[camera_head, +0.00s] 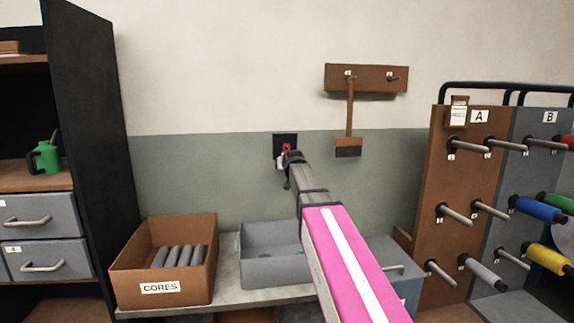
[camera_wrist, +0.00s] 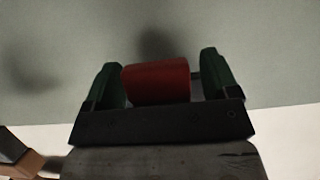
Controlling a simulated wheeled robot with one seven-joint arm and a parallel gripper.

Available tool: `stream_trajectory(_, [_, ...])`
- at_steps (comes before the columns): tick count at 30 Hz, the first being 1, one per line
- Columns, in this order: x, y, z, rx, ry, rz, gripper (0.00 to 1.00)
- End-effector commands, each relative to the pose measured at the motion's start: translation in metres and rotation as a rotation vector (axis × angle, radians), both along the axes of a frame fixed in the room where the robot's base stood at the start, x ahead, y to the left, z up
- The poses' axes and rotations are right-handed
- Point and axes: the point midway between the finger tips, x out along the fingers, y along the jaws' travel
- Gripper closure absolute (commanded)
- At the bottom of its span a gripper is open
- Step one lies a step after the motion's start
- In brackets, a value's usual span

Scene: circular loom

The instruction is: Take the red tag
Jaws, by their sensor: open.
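The red tag (camera_head: 287,148) shows as a small red patch against a dark square plate (camera_head: 279,138) on the wall, partly hidden by my gripper. In the wrist view a rounded red piece (camera_wrist: 157,82), which looks like the tag, lies between the two dark green fingers of my gripper (camera_wrist: 160,65). The fingers are apart. There is a visible gap at the right finger, and the piece's left end is close to the left finger. In the head view my gripper (camera_head: 290,160) is at the plate, at the end of my pink-striped arm.
A brush (camera_head: 349,110) hangs from a brown wall rack (camera_head: 366,78) to the right. Below are a brown CORES box (camera_head: 124,270) and a grey bin (camera_head: 270,271). A pegboard with spools (camera_head: 431,180) stands at right, shelving (camera_head: 85,130) at left.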

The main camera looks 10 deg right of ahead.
Motion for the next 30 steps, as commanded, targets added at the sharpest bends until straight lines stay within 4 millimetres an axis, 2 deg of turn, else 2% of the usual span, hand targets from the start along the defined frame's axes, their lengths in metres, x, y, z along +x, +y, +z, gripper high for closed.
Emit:
stream_trajectory(1, [0.000,0.000,0.000,0.000,0.000,0.000,0.22])
stream_trajectory(6, [0.000,0.000,0.000,0.000,0.000,0.000,0.78])
stream_trajectory(30, [-0.013,0.000,0.006,0.000,0.000,0.000,0.78])
